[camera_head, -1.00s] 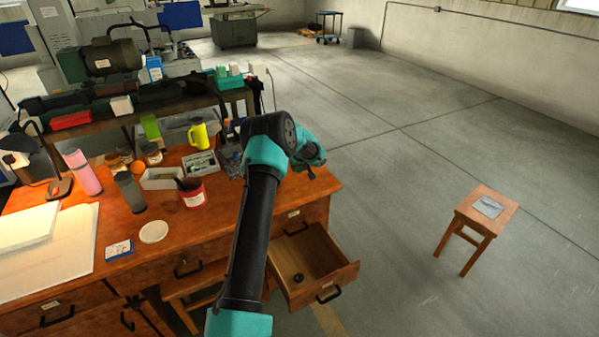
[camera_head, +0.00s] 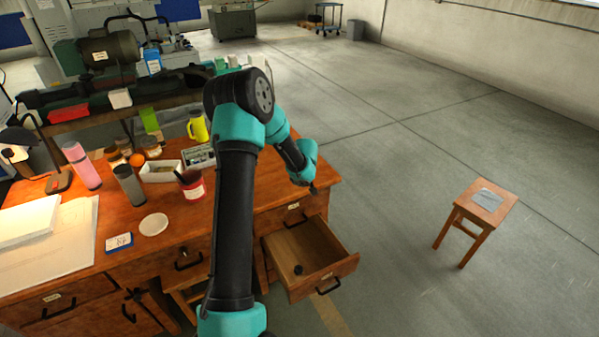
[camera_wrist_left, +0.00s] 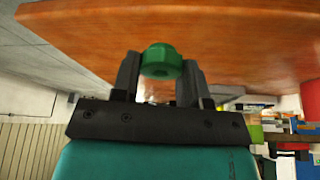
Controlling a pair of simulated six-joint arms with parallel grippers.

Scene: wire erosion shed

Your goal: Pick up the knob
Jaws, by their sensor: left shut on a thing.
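A green round knob (camera_wrist_left: 161,62) with a ribbed or faceted rim sits between the two dark fingers of my left gripper (camera_wrist_left: 160,78) in the left wrist view. The gripper is shut on it, with the wooden desktop filling the background behind. In the head view my left gripper (camera_head: 311,187) is at the right end of the desk, above the open drawer's back edge. The knob cannot be made out there. A small dark round piece (camera_head: 298,270) lies in the open drawer (camera_head: 318,238). My right gripper is not in view.
The wooden desk (camera_head: 110,265) holds a red pot (camera_head: 192,187), a white tray (camera_head: 158,172), a white dish (camera_head: 153,225), a pink bottle (camera_head: 82,166) and a yellow jug (camera_head: 198,127). A stool (camera_head: 486,199) stands on open floor at the right.

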